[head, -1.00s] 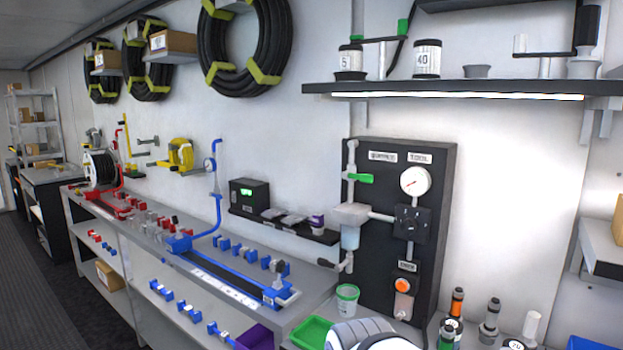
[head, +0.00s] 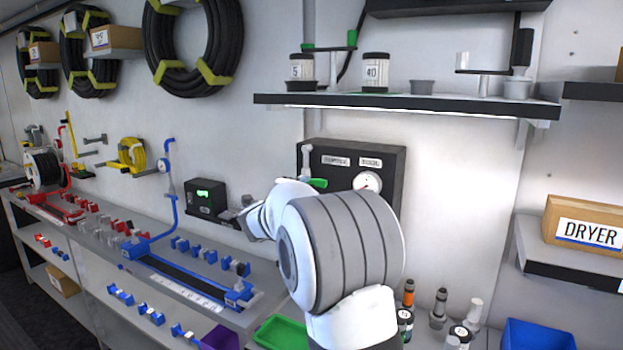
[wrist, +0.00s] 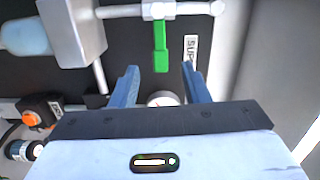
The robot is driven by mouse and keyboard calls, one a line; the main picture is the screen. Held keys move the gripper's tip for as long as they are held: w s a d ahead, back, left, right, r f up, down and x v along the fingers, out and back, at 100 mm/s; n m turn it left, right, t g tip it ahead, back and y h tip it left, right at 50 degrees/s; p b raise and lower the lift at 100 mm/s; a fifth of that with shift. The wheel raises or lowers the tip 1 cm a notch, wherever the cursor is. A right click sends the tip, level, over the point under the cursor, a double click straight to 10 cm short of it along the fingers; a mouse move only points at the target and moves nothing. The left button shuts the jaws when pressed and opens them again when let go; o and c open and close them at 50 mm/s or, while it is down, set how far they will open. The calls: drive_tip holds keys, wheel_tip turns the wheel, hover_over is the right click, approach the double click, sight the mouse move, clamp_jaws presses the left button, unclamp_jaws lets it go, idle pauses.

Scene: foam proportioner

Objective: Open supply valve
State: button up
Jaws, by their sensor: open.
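The supply valve has a green lever handle (head: 317,183) near the top left of the black panel (head: 392,163). In the wrist view the green handle (wrist: 161,48) sticks out across a white pipe (wrist: 125,11), at right angles to it, beside a partly visible "SUP…" label (wrist: 190,50). My gripper (wrist: 160,72) is open, with its two blue-grey fingers either side of the handle's free end in the picture. No contact shows, and I cannot tell the depth gap.
A grey box with a pale blue cylinder (wrist: 25,33) sits left of the handle in the wrist view. In the head view a shelf (head: 400,102) overhangs the panel, and a round gauge (head: 367,183) is right of the handle.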

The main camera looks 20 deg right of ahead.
sight(320, 184)
drive_tip(key=shift+m+g+h, duration=0.4)
drive_tip(key=shift+m+g, duration=0.1)
drive_tip(key=shift+m, duration=0.2)
drive_tip(key=p+x, duration=0.1)
drive_tip(key=x, duration=0.4)
drive_tip(key=p+x, duration=0.1)
drive_tip(key=x, duration=0.2)
drive_tip(key=shift+s+d+p, duration=0.2)
drive_tip(key=shift+d+p, duration=0.15)
drive_tip(key=shift+d, duration=0.15)
drive_tip(key=shift+f, duration=0.1)
clamp_jaws()
